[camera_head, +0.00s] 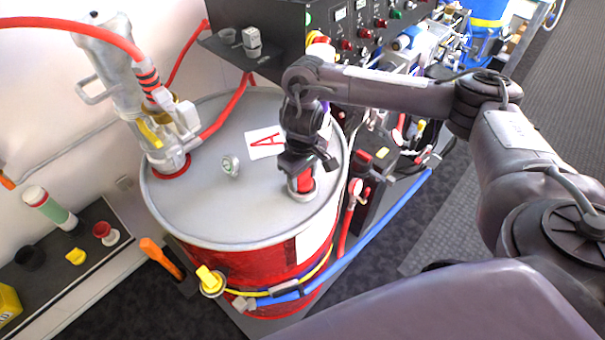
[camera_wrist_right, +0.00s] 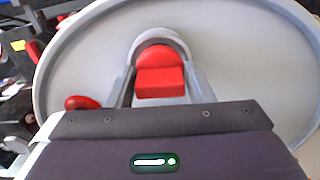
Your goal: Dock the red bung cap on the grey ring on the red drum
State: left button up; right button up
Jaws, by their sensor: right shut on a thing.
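The red drum (camera_head: 262,267) stands upright with a grey lid (camera_head: 205,215). The grey ring (camera_head: 313,192) sits on the lid near its right side, and it also shows in the right wrist view (camera_wrist_right: 177,37). The red bung cap (camera_head: 304,181) is at the ring, held between the fingers of my right gripper (camera_head: 301,172). In the right wrist view the cap (camera_wrist_right: 160,78) is between both fingers, with the ring's arc behind it. I cannot tell whether the cap is fully seated in the ring. My left gripper is not in view.
A pump with a red hose (camera_head: 150,95) stands on the lid's left. A control panel (camera_head: 345,30) is behind. A shelf (camera_head: 90,255) with small items is at left.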

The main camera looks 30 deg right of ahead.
dwell(0.4)
jog(key=shift+p, duration=0.45)
jog(key=shift+p, duration=0.4)
jog(key=shift+f, duration=0.4)
dwell(0.7)
jog(key=shift+r, duration=0.15)
jog(key=shift+r+p, duration=0.65)
jog(key=shift+p, duration=0.25)
jog(key=shift+p, duration=0.45)
dwell(0.4)
jog(key=shift+f+b, duration=0.45)
jog(key=shift+f, duration=0.4)
dwell(0.4)
jog(key=shift+r, duration=0.2)
